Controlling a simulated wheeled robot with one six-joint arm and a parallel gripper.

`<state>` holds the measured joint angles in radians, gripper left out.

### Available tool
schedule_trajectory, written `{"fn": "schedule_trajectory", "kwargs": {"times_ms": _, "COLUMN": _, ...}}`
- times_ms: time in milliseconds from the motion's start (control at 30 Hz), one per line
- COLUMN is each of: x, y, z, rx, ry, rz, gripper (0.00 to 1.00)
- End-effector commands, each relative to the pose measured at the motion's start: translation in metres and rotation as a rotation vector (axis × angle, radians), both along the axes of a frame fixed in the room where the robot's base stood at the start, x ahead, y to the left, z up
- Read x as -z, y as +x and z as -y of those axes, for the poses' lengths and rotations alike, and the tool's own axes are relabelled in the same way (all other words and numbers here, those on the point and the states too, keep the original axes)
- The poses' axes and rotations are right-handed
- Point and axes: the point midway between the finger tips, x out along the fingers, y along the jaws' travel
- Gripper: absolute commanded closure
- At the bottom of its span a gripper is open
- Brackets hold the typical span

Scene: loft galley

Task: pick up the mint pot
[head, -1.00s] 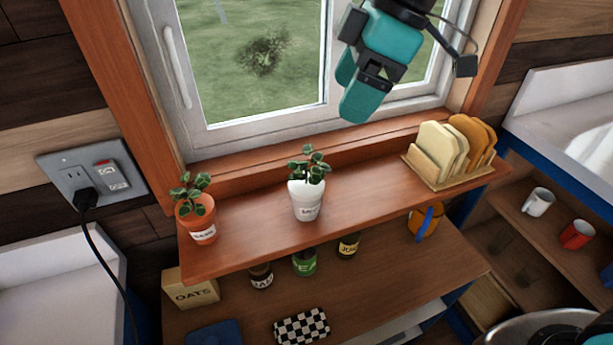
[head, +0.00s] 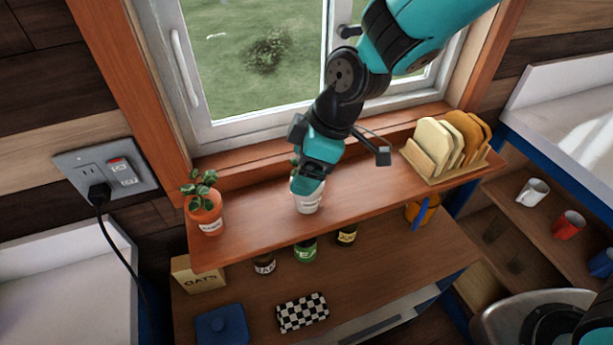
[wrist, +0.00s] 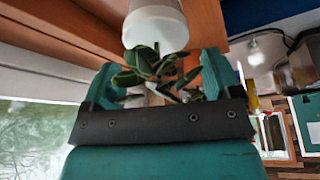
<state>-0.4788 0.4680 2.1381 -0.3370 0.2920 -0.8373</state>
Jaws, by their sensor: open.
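A white pot (head: 308,203) with a green plant stands upright on the wooden window shelf; its label is too small to read surely, but I take it as the mint pot. My gripper (head: 308,182) is over it from above and behind, hiding most of its leaves. In the wrist view my gripper (wrist: 160,75) is open, with one teal finger on each side of the leaves (wrist: 150,65). The white pot (wrist: 155,18) shows beyond the fingertips, not between them. Whether a finger touches the leaves I cannot tell.
An orange pot (head: 205,215) with a plant stands left on the shelf (head: 255,222). A rack of bread slices (head: 445,150) stands right. The window is close behind. Below are several jars, an oats box (head: 197,275) and a checkered item (head: 302,313).

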Motion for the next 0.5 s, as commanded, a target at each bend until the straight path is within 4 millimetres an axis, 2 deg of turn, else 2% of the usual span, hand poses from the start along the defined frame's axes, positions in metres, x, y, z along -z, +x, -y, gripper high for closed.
{"fn": "schedule_trajectory", "kwargs": {"times_ms": 267, "x": 0.006, "y": 0.0005, "z": -0.0023, "rx": 0.001, "ry": 0.001, "rz": 0.002, "gripper": 0.16}}
{"fn": "schedule_trajectory", "kwargs": {"times_ms": 300, "x": 0.006, "y": 0.0005, "z": -0.0023, "rx": 0.001, "ry": 0.001, "rz": 0.002, "gripper": 0.18}}
{"fn": "schedule_trajectory", "kwargs": {"times_ms": 500, "x": 0.0058, "y": 0.0004, "z": -0.0021, "rx": 0.0, "ry": 0.001, "rz": 0.001, "gripper": 0.64}}
